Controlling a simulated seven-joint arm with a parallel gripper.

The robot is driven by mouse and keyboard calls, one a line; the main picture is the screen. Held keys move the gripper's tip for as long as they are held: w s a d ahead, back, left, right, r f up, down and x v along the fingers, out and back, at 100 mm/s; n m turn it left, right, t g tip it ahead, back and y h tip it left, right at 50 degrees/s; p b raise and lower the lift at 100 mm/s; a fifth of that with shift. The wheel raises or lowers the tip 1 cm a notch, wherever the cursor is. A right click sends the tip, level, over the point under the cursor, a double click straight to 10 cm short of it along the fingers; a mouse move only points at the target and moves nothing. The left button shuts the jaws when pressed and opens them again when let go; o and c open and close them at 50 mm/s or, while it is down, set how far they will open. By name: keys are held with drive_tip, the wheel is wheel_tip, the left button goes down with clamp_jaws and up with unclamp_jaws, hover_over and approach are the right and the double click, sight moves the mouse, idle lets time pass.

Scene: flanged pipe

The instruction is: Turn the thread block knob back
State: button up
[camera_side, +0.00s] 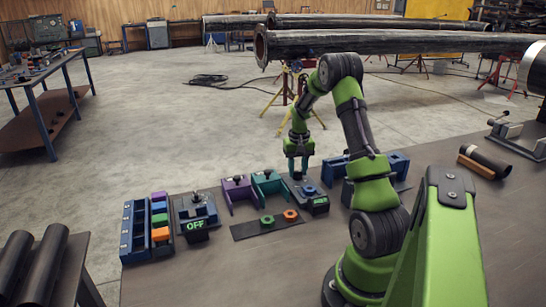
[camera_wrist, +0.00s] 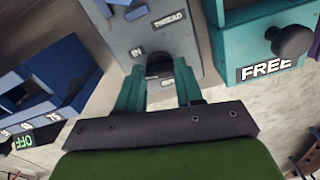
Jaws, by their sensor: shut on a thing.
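The thread block (camera_wrist: 165,25) is a grey block in the wrist view, marked THREAD and IN, with a third label partly hidden by my fingers. Its dark knob (camera_wrist: 158,66) sits between the teal fingertips of my gripper (camera_wrist: 160,85), which is shut on it. In the side view my gripper (camera_side: 299,164) points straight down onto the block (camera_side: 300,186) at the middle of the bench. The knob is hidden there by the fingers.
A teal fixture (camera_wrist: 262,45) marked FREE, with a black knob (camera_wrist: 292,40), stands close beside the block. A blue unit (camera_wrist: 45,65) is on the other side.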

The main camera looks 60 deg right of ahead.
drive_tip(key=shift+r+n, duration=0.1)
drive_tip(key=shift+n, duration=0.9)
drive_tip(key=o, duration=1)
drive_tip(key=shift+o, duration=0.2)
wheel_tip(320, 180, up, 17)
